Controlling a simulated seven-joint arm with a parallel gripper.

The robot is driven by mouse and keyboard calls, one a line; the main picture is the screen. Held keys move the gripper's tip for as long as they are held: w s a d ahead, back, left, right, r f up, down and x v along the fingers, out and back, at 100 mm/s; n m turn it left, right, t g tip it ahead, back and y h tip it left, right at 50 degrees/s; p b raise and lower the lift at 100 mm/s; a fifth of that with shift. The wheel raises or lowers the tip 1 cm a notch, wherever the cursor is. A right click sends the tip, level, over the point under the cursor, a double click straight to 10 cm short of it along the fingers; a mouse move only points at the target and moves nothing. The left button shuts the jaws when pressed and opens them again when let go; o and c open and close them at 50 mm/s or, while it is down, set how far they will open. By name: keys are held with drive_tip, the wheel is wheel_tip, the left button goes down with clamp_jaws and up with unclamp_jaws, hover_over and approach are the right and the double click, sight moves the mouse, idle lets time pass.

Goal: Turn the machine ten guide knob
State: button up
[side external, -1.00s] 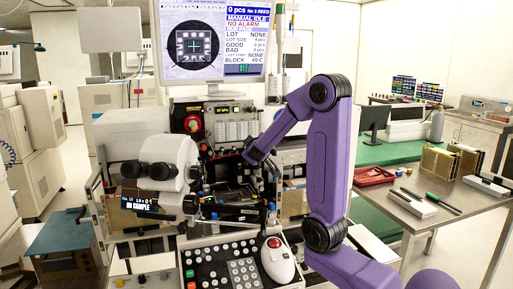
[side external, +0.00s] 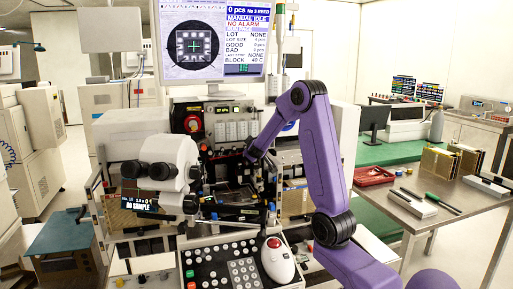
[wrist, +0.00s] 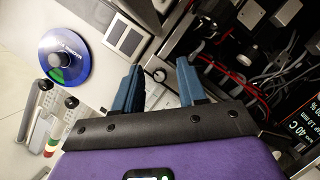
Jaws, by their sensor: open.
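My gripper (wrist: 159,65) shows in the wrist view with its two blue fingers apart and nothing held between them.
A blue disc (wrist: 65,60) is on the pale panel left of the fingers. Red cables (wrist: 235,80) and a lit display (wrist: 300,115) are to the right. In the side view, a keypad (side external: 240,265) with a white trackball unit (side external: 277,262) stands in front, below a monitor (side external: 210,40).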

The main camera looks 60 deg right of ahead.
drive_tip(key=shift+c, duration=0.3)
clamp_jaws()
